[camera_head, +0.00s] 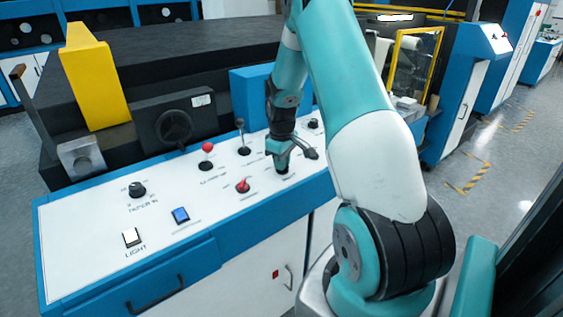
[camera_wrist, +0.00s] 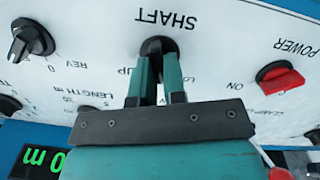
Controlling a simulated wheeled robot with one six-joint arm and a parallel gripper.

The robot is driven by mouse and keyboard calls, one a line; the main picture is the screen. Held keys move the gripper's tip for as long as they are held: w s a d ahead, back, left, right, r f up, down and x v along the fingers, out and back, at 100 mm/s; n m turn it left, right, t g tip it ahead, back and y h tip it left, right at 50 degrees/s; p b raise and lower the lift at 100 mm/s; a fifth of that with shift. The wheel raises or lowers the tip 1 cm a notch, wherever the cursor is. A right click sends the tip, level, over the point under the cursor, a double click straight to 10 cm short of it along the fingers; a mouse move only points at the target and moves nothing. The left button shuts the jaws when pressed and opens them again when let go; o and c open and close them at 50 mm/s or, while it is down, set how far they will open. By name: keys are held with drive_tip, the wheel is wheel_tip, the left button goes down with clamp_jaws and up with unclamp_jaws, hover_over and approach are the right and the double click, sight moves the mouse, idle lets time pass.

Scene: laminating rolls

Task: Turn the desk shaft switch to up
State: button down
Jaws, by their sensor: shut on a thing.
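The shaft switch (camera_wrist: 158,46) is a black knob on the white desk panel, under the SHAFT label, which reads upside down in the wrist view. The labels UP and one starting with LO stand on either side of it. My gripper (camera_wrist: 156,82) has both teal fingers on the knob, one on each side, and is shut on it. The fingers cover most of the knob, so I cannot tell which way it points. In the head view my gripper (camera_head: 281,166) reaches down to the panel near its front edge, and the switch is mostly hidden there.
The red power switch (camera_wrist: 280,77) sits beside the shaft switch; it also shows in the head view (camera_head: 243,185). A black rotary knob (camera_wrist: 31,40) is on the other side. Levers, including a red-topped one (camera_head: 207,149), stand behind. A blue button (camera_head: 181,215) lies further left.

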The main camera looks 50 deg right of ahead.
drive_tip(key=m, duration=0.6)
drive_tip(key=shift+s+d+f+y, duration=0.15)
drive_tip(key=shift+f+y, duration=0.05)
drive_tip(key=shift+y, duration=0.2)
drive_tip(key=m, duration=0.6)
drive_tip(key=shift+s+m+t+y, duration=0.15)
drive_tip(key=shift+m+t+y, duration=0.15)
drive_tip(key=c, duration=1.2)
unclamp_jaws()
drive_tip(key=shift+f, duration=0.1)
drive_tip(key=shift+d, duration=0.1)
drive_tip(key=shift+r, duration=0.2)
